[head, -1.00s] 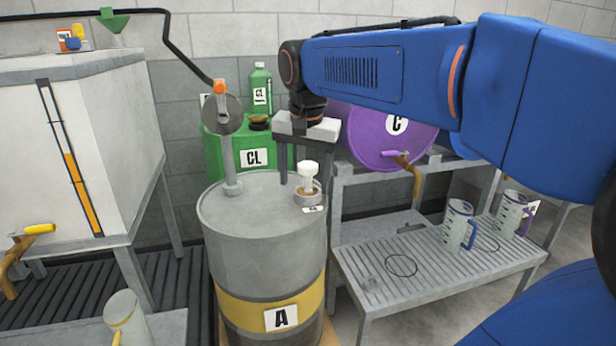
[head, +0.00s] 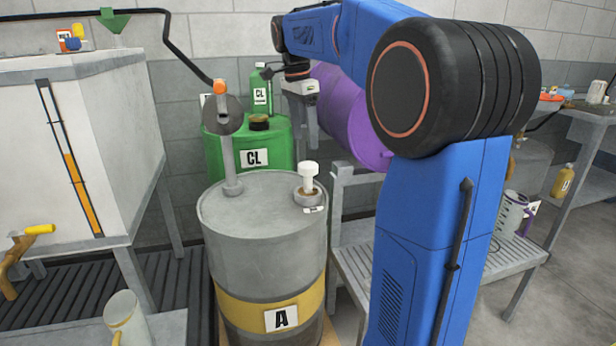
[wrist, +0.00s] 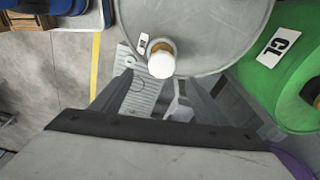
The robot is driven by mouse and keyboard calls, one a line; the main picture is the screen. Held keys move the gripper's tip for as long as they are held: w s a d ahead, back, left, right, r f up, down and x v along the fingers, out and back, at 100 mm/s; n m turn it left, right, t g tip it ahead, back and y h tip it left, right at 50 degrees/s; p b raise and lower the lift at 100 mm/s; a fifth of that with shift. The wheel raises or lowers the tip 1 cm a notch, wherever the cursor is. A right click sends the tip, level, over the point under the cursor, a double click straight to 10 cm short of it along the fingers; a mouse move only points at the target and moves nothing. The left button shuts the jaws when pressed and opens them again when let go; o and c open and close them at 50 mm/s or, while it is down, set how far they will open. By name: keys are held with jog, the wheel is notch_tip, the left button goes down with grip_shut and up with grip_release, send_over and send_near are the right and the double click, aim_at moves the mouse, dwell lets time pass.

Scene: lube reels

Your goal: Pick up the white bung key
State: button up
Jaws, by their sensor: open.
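The white bung key (head: 308,178) stands upright in the bung at the right side of the top of grey drum A (head: 255,200). In the wrist view the white key (wrist: 161,64) shows near the drum's rim, just beyond my fingertips. My gripper (head: 306,138) points down behind the drum, beyond the key and above the drum top's level. Its jaws are open and empty, and it is apart from the key. In the wrist view my gripper's two fingers (wrist: 155,84) spread on either side below the key.
A crank pump (head: 228,140) rises from the drum's left side. Green CL drum (head: 222,152) stands behind, with a purple drum (head: 345,120) to its right. My arm hides part of the slatted bench (head: 350,262). A white tank (head: 70,150) stands at left.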

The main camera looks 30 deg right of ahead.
aim_at(308, 165)
jog(key=f, duration=0.6)
jog(key=d+f, duration=0.1)
jog(key=f, duration=0.2)
jog(key=shift+f, duration=0.1)
jog(key=shift+w+d+f, duration=0.1)
jog(key=shift+d+f, duration=0.1)
jog(key=shift+f, duration=1.1)
jog(key=shift+d+f, duration=0.2)
jog(key=shift+f, duration=1.05)
jog(key=shift+c, duration=0.3)
jog(key=c, duration=1.1)
jog(key=shift+r, duration=0.15)
